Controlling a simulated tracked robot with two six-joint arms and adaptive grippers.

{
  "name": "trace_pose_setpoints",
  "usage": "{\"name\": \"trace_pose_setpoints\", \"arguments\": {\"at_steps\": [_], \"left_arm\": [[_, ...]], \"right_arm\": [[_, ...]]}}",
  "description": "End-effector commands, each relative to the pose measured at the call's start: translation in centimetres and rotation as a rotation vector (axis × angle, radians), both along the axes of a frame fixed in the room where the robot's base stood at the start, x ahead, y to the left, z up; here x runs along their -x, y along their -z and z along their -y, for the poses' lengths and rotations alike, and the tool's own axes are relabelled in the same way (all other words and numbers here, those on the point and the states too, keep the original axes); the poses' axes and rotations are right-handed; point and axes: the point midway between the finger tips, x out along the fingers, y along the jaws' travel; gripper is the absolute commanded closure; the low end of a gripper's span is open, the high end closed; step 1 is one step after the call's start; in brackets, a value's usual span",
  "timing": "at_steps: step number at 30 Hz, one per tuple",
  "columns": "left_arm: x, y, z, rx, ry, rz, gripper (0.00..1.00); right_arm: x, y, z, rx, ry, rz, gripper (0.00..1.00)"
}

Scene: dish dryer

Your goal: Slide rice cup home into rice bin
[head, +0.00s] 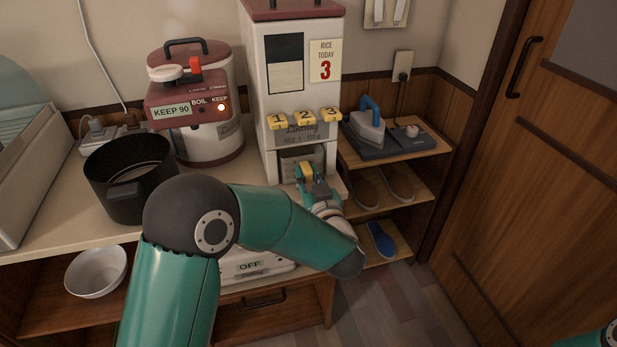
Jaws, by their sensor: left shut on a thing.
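The rice bin (265,110) is a tall white dispenser with a dark red lid, yellow keys numbered 1, 2 and 3, and an opening low on its front. The rice cup (302,155) appears as a grey, box-like piece in that opening; my gripper partly covers it, and I cannot tell how far in it sits. My left gripper (307,172) is at the opening, shut on the front of the cup, where a yellow part shows between its fingers. My right gripper is out of view; only a bit of that arm shows at the bottom right.
An iron (367,127) sits on the shelf to the right, with slippers (383,185) below. A white bowl (97,271) is on the lower left shelf. A wooden door (540,180) is at far right.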

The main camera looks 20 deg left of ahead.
Motion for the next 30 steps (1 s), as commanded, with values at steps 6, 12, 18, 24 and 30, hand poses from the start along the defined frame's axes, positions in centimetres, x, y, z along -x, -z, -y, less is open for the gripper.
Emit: {"name": "trace_pose_setpoints", "arguments": {"at_steps": [6, 12, 18, 24, 30], "left_arm": [[-0.39, -0.04, -0.25, -0.001, 0.001, 0.001, 1.0], [-0.56, -0.03, -0.36, -0.001, 0.001, 0.001, 1.0], [-0.55, -0.02, -0.36, -0.001, 0.001, 0.001, 1.0], [-0.55, -0.02, -0.36, -0.001, 0.001, 0.001, 0.49], [-0.54, -0.01, -0.37, 0.0, 0.001, 0.0, 0.49]], "right_arm": [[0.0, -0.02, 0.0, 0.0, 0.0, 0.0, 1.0], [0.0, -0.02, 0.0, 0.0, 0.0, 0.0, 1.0], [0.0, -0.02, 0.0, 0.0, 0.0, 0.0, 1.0], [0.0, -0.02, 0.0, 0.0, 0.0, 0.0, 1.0], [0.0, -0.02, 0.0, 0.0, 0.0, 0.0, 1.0]]}}
